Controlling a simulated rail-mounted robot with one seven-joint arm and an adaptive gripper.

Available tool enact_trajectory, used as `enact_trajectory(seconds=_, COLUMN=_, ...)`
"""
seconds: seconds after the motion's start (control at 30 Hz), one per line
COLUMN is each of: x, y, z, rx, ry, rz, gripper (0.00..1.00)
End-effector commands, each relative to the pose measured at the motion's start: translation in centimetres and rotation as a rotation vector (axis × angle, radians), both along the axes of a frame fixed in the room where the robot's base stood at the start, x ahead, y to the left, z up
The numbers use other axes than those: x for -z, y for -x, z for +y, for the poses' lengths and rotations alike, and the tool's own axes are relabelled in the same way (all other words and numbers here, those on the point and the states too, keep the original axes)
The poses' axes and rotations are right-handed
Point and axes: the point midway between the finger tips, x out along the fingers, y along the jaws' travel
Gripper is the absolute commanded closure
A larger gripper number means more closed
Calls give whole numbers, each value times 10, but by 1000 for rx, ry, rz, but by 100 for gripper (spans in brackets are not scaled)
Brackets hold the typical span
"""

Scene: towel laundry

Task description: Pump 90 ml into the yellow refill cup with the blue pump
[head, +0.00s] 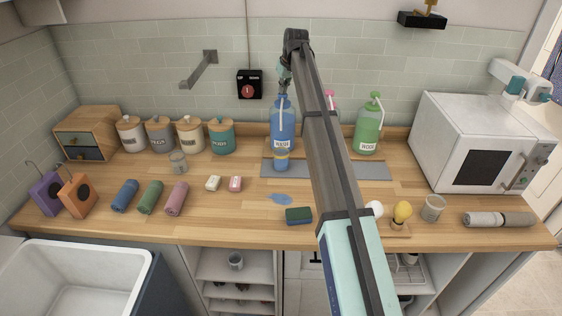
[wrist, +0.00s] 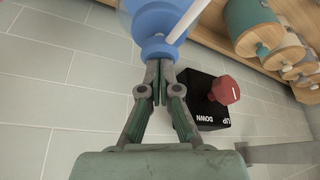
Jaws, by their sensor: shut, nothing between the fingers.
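The blue pump bottle (head: 273,128), labelled WASH, stands upright on a grey mat at the back of the counter. Its pale spout (head: 282,116) points toward the front. My gripper (head: 284,86) is shut and empty, pointing down at the top of the blue pump. In the wrist view the shut fingertips (wrist: 158,67) meet or nearly meet the blue pump (wrist: 158,18); contact cannot be told.
My arm partly hides the pink pump (head: 330,99). The green pump (head: 368,128) stands right of it. A black switch box (head: 249,84) with a red knob is on the wall. Lidded jars (head: 190,135) stand left. A blue puddle (head: 279,198) and sponge (head: 299,215) lie in front.

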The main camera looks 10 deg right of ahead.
Motion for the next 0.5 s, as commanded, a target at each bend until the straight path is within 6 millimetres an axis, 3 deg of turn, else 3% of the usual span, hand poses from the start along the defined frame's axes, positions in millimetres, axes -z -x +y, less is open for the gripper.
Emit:
enact_trajectory(seconds=0.13, x=8, y=2, z=0, rx=0, ry=1, rz=5, gripper=100)
enact_trajectory(seconds=0.5, x=5, y=2, z=0, rx=0, ry=1, rz=6, gripper=100)
